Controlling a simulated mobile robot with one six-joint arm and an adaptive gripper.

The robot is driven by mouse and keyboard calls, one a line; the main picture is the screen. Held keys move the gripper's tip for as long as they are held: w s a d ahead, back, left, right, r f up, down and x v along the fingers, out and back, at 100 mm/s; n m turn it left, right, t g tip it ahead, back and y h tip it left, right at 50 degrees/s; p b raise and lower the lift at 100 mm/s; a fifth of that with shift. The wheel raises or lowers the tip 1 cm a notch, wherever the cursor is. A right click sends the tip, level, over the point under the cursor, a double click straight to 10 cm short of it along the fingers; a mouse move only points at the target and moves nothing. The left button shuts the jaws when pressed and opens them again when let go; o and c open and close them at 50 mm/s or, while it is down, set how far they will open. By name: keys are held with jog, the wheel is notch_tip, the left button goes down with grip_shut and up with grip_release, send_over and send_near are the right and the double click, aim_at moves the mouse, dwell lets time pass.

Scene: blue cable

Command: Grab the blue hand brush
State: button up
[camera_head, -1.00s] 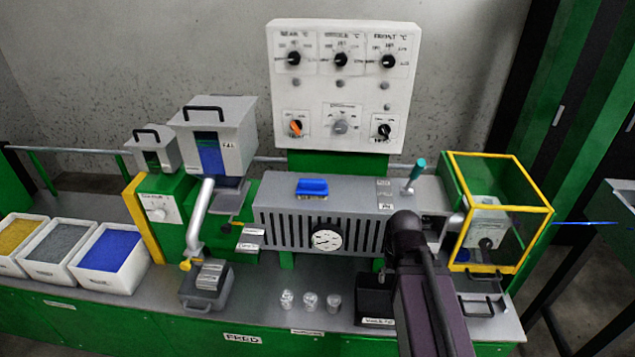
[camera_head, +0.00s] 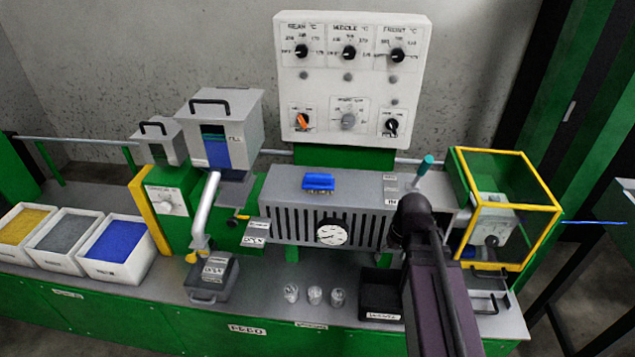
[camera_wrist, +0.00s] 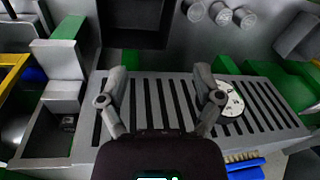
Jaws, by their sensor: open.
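The blue hand brush (camera_head: 319,182) lies on top of the grey slotted machine housing (camera_head: 350,198), left of its middle in the head view. In the wrist view the brush (camera_wrist: 246,171) shows at the bottom edge, right of centre, with pale bristles and part of it cut off by the frame. My gripper (camera_wrist: 161,84) is open and empty. Its two fingers are spread above the slotted housing, to the left of the brush in the wrist view and apart from it. In the head view my gripper is hidden behind my arm.
A teal-handled lever (camera_head: 424,164) stands up at the housing's right end. A yellow-framed guard box (camera_head: 508,208) is further right. A round gauge (camera_head: 332,234) is on the housing's front. Several clear cups and a black bin (camera_head: 381,303) stand in front. A control panel (camera_head: 350,85) rises behind.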

jog(key=w+a+r+n+t+y+p, duration=0.1)
jog(key=w+a+r+n+y, duration=0.3)
jog(key=w, duration=0.3)
jog(key=w+a+r+n+y+p, duration=0.1)
jog(key=w+a+r+n+y, duration=0.1)
jog(key=w+a+r+n, duration=0.3)
jog(key=n+t+y, duration=0.2)
jog(key=n+y, duration=0.2)
send_near(317, 175)
jog(key=shift+w+a+f+p, duration=0.3)
jog(key=shift+w+a+f, duration=0.3)
jog(key=shift+a, duration=0.2)
jog(key=shift+g, duration=0.3)
jog(key=shift+a+f, duration=0.1)
jog(key=shift+b+x, duration=0.55)
jog(key=shift+x, duration=0.5)
jog(key=shift+a, duration=0.1)
